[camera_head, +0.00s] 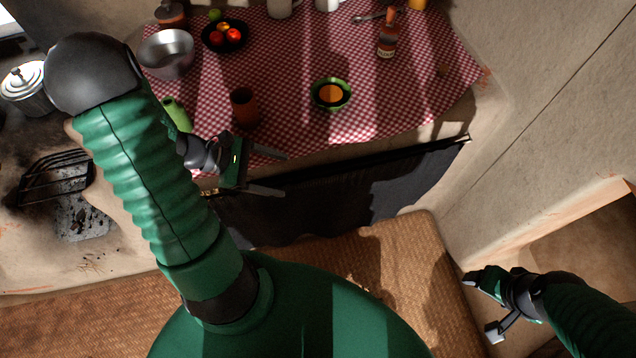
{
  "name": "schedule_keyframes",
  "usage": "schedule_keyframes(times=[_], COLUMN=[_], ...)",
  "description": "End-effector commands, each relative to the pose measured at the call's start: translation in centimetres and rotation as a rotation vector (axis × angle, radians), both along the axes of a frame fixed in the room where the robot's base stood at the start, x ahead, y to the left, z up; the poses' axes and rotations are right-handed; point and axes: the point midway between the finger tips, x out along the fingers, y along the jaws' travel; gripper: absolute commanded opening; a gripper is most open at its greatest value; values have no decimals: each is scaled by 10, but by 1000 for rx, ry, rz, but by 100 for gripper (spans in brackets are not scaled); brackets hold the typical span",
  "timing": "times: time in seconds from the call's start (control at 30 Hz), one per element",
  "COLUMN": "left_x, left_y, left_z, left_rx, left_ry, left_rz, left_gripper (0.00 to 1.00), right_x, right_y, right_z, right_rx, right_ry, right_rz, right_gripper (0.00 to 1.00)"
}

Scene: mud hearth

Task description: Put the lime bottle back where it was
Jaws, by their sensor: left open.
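A lime-green object (177,114), which looks like the lime bottle, is at the left front part of the checked tablecloth. My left arm hides part of it, and I cannot tell whether it stands or lies. My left gripper (284,174) is open and empty, its fingers pointing right, in front of the table's near edge. It is to the right of and nearer than the green object, apart from it. My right gripper (482,308) is low at the right, away from the table, with its fingers apart and nothing seen between them.
The table with a red checked cloth (290,60) holds a brown cup (244,107), a green bowl (331,94), a metal bowl (167,54), a dark fruit plate (225,36) and an orange-brown bottle (388,38). A lidded pot (25,88) and grate (55,175) are left. Cloth right of the green bowl is clear.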

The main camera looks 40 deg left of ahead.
Motion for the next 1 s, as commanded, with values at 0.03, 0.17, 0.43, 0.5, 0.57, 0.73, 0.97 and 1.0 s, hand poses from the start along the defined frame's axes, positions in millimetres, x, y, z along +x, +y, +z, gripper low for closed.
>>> schedule_keyframes(times=[0.03, 0.17, 0.43, 0.5, 0.57, 0.73, 0.97, 1.0], left_x=[-5, -24, 23, 30, 32, 33, 32, 32], left_y=[-34, -77, -123, -132, -134, -134, -134, -134], left_z=[-5, -16, 11, 17, 18, 18, 18, 18], left_rx=[126, 528, 1196, 1253, 1272, 1273, 1271, 1271], left_ry=[34, 22, -405, -471, -492, -491, -490, -490], left_rz=[-236, -852, -1665, -1727, -1746, -1747, -1745, -1745], left_gripper=[73, 73, 73, 73, 73, 73, 73, 73], right_x=[0, 0, 0, 0, 0, 0, 0, 0], right_y=[0, 0, 0, 0, 0, 0, 0, 0], right_z=[0, 0, 0, 0, 0, 0, 0, 0], right_rx=[0, 0, 0, 0, 0, 0, 0, 0], right_ry=[0, 0, 0, 0, 0, 0, 0, 0], right_rz=[0, 0, 0, 0, 0, 0, 0, 0], right_gripper=[74, 74, 74, 74, 74, 74, 74, 74])
